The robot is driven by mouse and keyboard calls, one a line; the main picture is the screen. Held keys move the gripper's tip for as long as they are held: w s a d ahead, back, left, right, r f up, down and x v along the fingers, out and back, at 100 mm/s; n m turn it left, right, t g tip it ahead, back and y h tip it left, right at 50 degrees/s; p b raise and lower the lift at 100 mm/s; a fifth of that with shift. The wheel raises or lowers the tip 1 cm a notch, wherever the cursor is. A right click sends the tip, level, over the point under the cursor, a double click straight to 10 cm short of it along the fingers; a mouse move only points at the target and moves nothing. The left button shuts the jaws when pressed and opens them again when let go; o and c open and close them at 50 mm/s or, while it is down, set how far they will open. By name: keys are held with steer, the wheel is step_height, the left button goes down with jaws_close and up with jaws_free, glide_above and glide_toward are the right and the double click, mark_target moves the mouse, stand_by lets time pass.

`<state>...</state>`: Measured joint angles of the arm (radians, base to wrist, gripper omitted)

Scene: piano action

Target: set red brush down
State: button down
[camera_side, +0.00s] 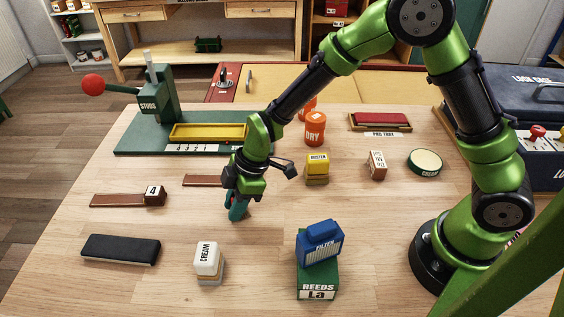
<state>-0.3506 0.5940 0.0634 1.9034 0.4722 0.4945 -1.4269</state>
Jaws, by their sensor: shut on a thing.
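My gripper (238,208) points down low over the middle of the table. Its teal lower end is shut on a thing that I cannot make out. I see no red brush at the fingers. A red, brush-like block (382,118) lies at the back right on a wooden holder, well apart from my gripper. A brown bar (203,180) shows just left of my gripper; its right end is hidden behind the gripper, and I cannot tell whether they touch.
A yellow block (317,168) and an orange canister (315,129) stand right of my gripper. A green press (160,95) is behind left.

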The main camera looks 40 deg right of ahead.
steer(key=c, duration=0.9)
jaws_free()
steer(key=shift+f, duration=0.1)
steer(key=shift+r, duration=0.2)
steer(key=s+d+r+m+t, duration=0.1)
steer(key=s+d+r+m, duration=0.25)
steer(key=d+r, duration=0.45)
steer(key=s+d+r+m+t, duration=0.1)
steer(key=s+d+r+m, duration=0.25)
steer(key=r, duration=0.85)
steer(key=s+d+r+m+t, duration=0.1)
steer(key=s+d+m, duration=0.1)
steer(key=s+m, duration=0.1)
steer(key=s+d+r+m+t+h, duration=0.1)
steer(key=s+d+m, duration=0.2)
steer(key=m, duration=0.1)
steer(key=s+d+r+m+t+h, duration=0.1)
steer(key=s+d+m, duration=0.2)
steer(key=shift+s+d+m, duration=0.1)
steer(key=shift+s+m, duration=0.2)
steer(key=shift+s, duration=0.05)
